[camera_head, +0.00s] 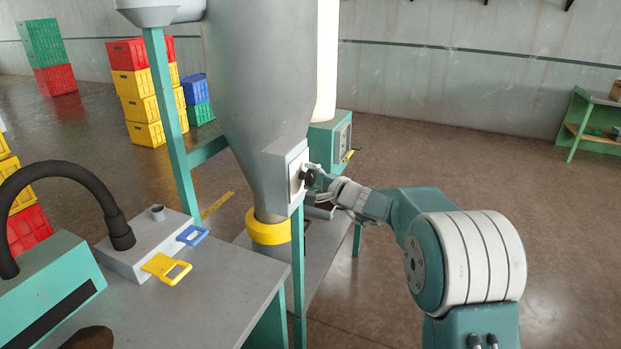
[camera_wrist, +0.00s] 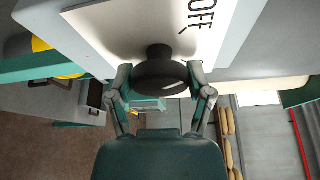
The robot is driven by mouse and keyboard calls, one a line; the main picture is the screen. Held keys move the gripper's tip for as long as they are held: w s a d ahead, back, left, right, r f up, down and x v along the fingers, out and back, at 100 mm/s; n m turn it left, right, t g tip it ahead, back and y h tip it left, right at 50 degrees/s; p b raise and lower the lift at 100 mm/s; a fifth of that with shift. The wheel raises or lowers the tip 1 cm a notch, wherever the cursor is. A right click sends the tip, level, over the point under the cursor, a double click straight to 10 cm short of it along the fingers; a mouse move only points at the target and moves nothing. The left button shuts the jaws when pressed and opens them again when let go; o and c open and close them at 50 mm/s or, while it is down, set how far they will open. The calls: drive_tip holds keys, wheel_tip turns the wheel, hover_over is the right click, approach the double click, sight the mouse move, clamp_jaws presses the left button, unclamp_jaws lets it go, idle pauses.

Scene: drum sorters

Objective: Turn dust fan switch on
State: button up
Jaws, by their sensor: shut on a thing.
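The fan switch is a dark round knob (camera_wrist: 160,75) on a white plate (camera_wrist: 105,28) marked "OFF". In the head view the plate sits on a grey box (camera_head: 287,176) on the side of the grey hopper (camera_head: 262,85). My gripper (camera_head: 308,177) reaches the plate from the right. In the wrist view my gripper (camera_wrist: 160,84) has one finger on each side of the knob and is shut on it. The word "OFF" is at the upper right of the knob, with a short mark near it. The head view hides most of the knob behind the fingers.
A green post (camera_head: 297,262) stands just below the switch box. Stacked crates (camera_head: 140,85) stand behind. The floor at right is open.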

drive_tip(key=m, duration=0.1)
drive_tip(key=m+g, duration=0.1)
drive_tip(key=m, duration=0.1)
drive_tip(key=shift+f+m+h, duration=0.2)
drive_tip(key=shift+m+h, duration=0.1)
drive_tip(key=shift+h, duration=0.1)
drive_tip(key=m+g, duration=0.2)
drive_tip(key=shift+m, duration=0.4)
drive_tip(key=m+g, duration=0.2)
drive_tip(key=m, duration=0.1)
drive_tip(key=shift+f, duration=0.1)
drive_tip(key=shift+m+g, duration=1)
drive_tip(key=shift+m, duration=0.4)
drive_tip(key=o, duration=1.1)
drive_tip(key=shift+w, duration=0.1)
drive_tip(key=shift+o, duration=0.2)
